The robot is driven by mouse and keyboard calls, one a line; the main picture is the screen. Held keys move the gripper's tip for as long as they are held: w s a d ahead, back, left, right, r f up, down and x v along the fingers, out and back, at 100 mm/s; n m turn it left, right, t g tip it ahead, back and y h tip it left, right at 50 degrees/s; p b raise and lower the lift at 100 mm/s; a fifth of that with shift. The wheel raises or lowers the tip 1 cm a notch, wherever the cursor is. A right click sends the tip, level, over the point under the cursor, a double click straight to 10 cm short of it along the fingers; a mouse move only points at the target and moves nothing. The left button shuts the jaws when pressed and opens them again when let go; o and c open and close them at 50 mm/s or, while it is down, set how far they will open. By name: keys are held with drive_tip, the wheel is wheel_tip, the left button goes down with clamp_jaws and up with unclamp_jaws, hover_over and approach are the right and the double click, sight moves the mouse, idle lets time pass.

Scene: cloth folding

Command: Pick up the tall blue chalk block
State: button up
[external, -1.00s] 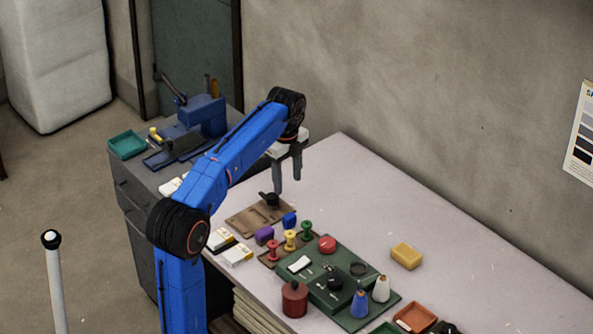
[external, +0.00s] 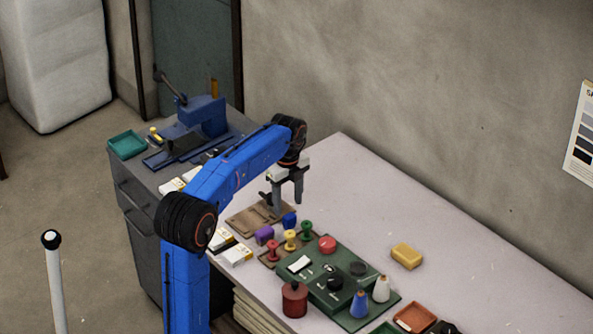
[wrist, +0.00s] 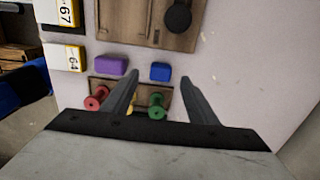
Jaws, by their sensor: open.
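The blue chalk block (external: 289,220) stands on the pale table beside the purple block (external: 264,234). In the wrist view the blue block (wrist: 161,72) lies ahead of the fingertips and between their lines, with the purple block (wrist: 112,65) to its left. My gripper (external: 288,207) is open and empty, above the table close to the blue block, and its fingers also show in the wrist view (wrist: 160,82). I cannot tell the exact height of the fingertips above the block.
Red (external: 273,249), yellow (external: 290,240) and green (external: 306,230) spools stand on a brown rack near the blocks. A brown board (external: 246,219) with a black-handled item lies behind. A green mat (external: 350,318) holds several items. The table's right rear is clear.

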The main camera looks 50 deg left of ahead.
sight(289, 215)
drive_tip(key=shift+d+f, duration=0.2)
drive_tip(key=shift+f, duration=2.85)
drive_tip(key=shift+c, duration=0.7)
drive_tip(key=c, duration=1)
